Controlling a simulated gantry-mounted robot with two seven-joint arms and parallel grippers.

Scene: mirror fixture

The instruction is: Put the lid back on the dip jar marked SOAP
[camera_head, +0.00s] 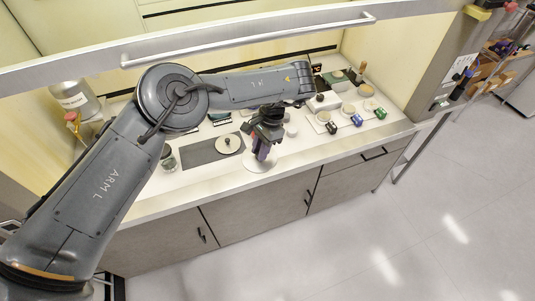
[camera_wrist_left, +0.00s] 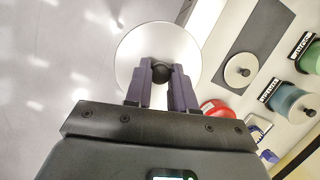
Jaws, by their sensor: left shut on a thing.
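My left gripper (camera_head: 262,152) is shut on the dark round knob (camera_wrist_left: 162,72) of a pale disc-shaped lid. In the left wrist view the lid (camera_wrist_left: 130,58) lies broad and flat beyond the purple fingers. In the head view this lid (camera_head: 259,167) shows below the fingers near the counter's front edge. Two jars show at the right of the left wrist view, a teal one (camera_wrist_left: 292,100) and a green one (camera_wrist_left: 316,58), with black labels beside them. I cannot read SOAP on either label. My right gripper is not in view.
A second pale lid with a dark knob (camera_head: 228,145) lies on the grey mat (camera_head: 200,153). A glass jar (camera_head: 168,160) stands left of the mat. Several small containers stand at the counter's right. My left arm hides part of the counter; a horizontal rail (camera_head: 250,38) crosses above it.

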